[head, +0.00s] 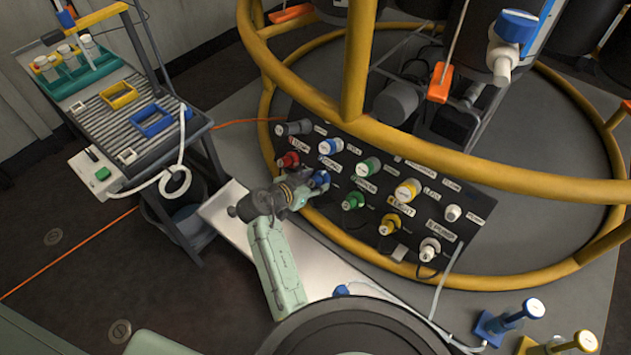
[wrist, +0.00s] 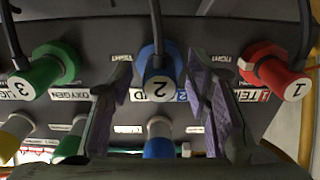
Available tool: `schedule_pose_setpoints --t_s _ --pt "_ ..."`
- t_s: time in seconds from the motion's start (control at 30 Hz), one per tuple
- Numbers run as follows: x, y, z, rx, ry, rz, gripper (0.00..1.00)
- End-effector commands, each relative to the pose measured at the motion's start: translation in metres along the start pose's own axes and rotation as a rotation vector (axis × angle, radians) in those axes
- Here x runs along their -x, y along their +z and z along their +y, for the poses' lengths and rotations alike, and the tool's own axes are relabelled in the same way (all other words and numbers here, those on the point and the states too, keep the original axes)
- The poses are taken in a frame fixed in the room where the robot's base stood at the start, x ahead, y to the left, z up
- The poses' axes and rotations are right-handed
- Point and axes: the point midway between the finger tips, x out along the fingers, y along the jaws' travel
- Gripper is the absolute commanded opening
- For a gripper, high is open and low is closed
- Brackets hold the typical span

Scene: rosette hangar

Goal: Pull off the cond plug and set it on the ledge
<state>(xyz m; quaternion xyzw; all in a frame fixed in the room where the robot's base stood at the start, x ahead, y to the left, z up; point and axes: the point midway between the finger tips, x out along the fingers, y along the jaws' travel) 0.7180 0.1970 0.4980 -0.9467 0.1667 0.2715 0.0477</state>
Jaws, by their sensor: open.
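The blue plug numbered 2 (wrist: 158,75), with a dark cable, sits in the panel between the red and green plugs. Its label is mostly hidden, so I cannot read "cond" on it. It also shows in the head view as the blue plug (head: 321,178). My gripper (wrist: 159,95) is open, with one purple-padded finger on each side of this plug. Gaps show between pads and plug in the wrist view. In the head view my gripper (head: 308,190) reaches the panel from the left. A pale ledge (head: 225,215) runs along the panel's front and is bare there.
The red plug 1 (wrist: 283,73) and green plug 3 (wrist: 45,72) flank the fingers, with cables hanging nearby. More coloured plugs fill the panel (head: 345,190). A thick yellow rail (head: 440,150) arches over it. A cart (head: 115,110) with racks stands at left.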

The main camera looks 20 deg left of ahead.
Motion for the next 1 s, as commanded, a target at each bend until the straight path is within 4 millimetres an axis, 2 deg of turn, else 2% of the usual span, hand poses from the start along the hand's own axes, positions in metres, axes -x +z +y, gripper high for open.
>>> schedule_pose_setpoints --t_s 0.47,1.0 --pt "0.0000 0.0000 0.0000 0.000 0.000 0.000 0.44" --pt "0.0000 0.0000 -0.0001 0.000 0.000 0.000 0.09"
